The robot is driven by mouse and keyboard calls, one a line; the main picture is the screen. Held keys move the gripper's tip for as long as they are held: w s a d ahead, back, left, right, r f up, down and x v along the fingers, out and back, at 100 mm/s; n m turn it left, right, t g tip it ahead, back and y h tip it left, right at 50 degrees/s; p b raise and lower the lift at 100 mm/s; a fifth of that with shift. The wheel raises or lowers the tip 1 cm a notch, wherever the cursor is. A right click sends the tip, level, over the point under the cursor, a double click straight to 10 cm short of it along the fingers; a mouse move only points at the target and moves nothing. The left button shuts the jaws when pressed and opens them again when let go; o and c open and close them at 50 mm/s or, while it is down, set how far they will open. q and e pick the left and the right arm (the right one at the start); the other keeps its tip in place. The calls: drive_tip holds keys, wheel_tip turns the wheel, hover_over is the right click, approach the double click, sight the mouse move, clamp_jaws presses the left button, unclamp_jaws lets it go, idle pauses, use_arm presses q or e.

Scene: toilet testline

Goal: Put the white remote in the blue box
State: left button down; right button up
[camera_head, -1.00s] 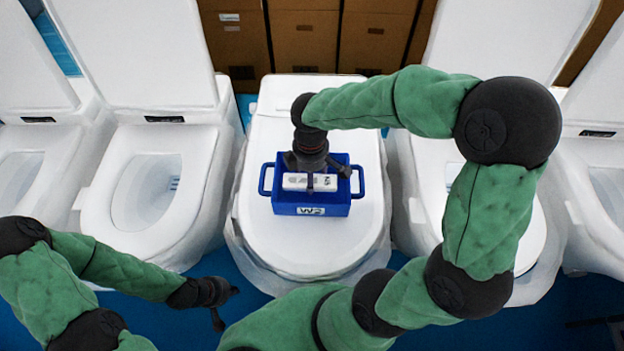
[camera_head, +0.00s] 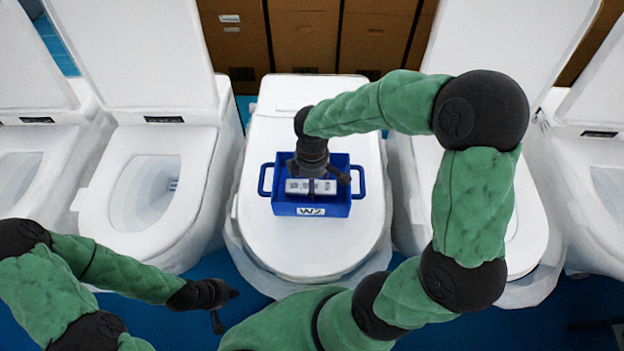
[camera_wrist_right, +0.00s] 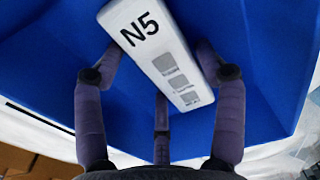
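The white remote (camera_head: 299,187) is inside the outline of the blue box (camera_head: 310,209), under my right gripper (camera_head: 318,182). The box is labelled W2 and stands on the closed lid of the middle toilet. In the right wrist view the remote (camera_wrist_right: 160,50) shows N5 and grey squares. Whether the remote touches the box floor is hidden. My left gripper (camera_head: 226,306) is apart at lower left, its fingers spread and empty.
An open toilet (camera_head: 150,195) stands left of the middle one (camera_head: 310,250); another toilet (camera_head: 520,215) stands to the right, partly behind my right arm. Brown cabinets (camera_head: 304,40) line the back. The lid in front of the box is clear.

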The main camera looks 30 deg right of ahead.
drive_tip(key=shift+r, duration=0.15)
drive_tip(key=shift+r, duration=0.35)
wheel_tip(320, 180, up, 11)
drive_tip(key=shift+r+p, duration=0.2)
drive_tip(key=shift+p, duration=0.8)
